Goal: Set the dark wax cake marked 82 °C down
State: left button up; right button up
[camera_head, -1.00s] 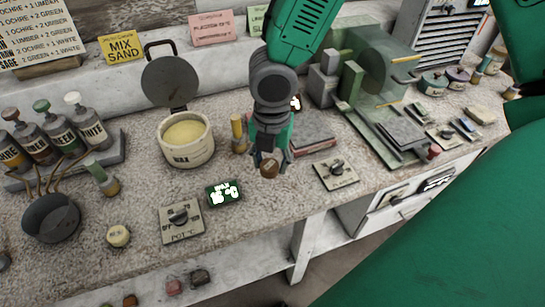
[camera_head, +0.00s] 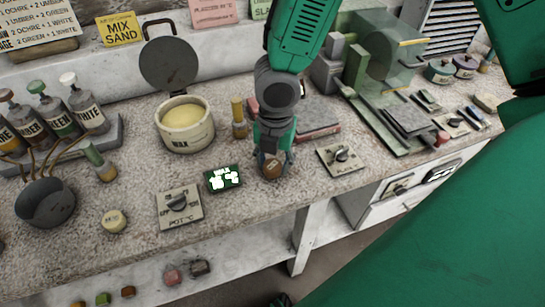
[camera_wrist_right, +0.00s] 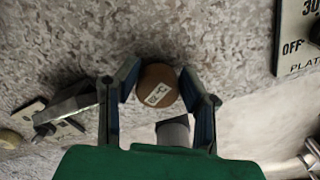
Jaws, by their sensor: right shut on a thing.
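The dark wax cake (camera_head: 271,168) is a small brown disc with a pale label. It is between the fingers of my right gripper (camera_head: 272,160), which is shut on it near the front edge of the worktop. In the right wrist view the cake (camera_wrist_right: 158,86) sits between the two blue-padded fingers (camera_wrist_right: 165,92), its labelled face toward the camera. The label is too small to read. I cannot tell whether the cake touches the worktop. My left gripper is not in view.
A green display (camera_head: 223,178) and the pot dial plate (camera_head: 179,208) lie left of the gripper; another dial plate (camera_head: 341,158) lies right. The wax pot (camera_head: 186,128) with raised lid stands behind. A pale cake (camera_head: 113,221) lies at front left.

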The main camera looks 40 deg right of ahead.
jog(key=shift+d+f, duration=0.1)
jog(key=shift+d, duration=0.6)
jog(key=shift+a, duration=0.9)
jog(key=shift+d, duration=0.5)
jog(key=shift+s+d+p, duration=0.1)
jog(key=shift+d+p, duration=0.05)
jog(key=shift+p, duration=0.3)
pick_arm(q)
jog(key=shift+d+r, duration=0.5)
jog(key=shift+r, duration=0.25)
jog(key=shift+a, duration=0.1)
